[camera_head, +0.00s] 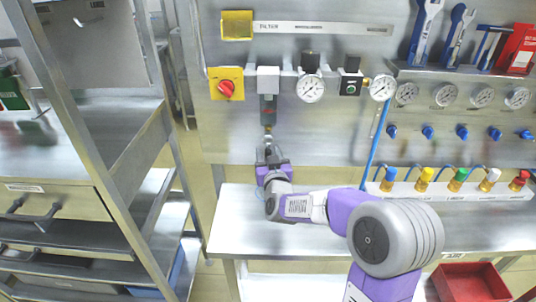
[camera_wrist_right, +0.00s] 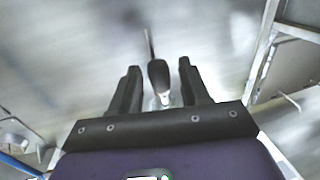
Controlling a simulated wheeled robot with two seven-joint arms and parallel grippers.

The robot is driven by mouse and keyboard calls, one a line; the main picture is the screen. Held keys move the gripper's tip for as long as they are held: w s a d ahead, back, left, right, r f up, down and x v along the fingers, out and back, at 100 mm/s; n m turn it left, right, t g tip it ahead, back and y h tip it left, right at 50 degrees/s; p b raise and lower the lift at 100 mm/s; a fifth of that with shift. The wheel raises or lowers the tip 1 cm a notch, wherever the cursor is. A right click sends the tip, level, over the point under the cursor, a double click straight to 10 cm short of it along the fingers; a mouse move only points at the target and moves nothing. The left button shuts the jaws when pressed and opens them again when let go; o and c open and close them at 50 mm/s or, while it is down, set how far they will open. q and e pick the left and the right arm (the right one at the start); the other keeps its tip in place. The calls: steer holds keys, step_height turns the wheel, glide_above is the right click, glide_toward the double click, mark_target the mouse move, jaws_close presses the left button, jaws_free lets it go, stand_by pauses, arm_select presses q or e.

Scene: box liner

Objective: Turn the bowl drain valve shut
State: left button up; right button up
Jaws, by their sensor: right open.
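The filter bowl (camera_head: 268,108) hangs dark and upright under a grey filter head on the steel panel in the head view. A small drain fitting (camera_head: 267,131) shows at its lower end, partly hidden by my gripper. My right gripper (camera_head: 268,150) is just below it, pointing up toward it. In the wrist view my right gripper (camera_wrist_right: 158,68) is open, one finger on each side of a dark part (camera_wrist_right: 158,75) with a thin rod and a pale end. I cannot tell whether the fingers touch it, or which way the valve is turned. My left gripper is not in view.
A yellow plate with a red knob (camera_head: 226,87) is left of the filter. Pressure gauges (camera_head: 311,88) and a blue tube (camera_head: 376,140) are to the right. A steel bench (camera_head: 235,225) lies below, with a shelf rack (camera_head: 130,170) at left and a red bin (camera_head: 470,283) at lower right.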

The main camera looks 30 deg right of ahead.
steer(key=shift+w+d, duration=0.15)
steer(key=shift+w, duration=0.2)
steer(key=shift+c, duration=0.4)
jaws_close()
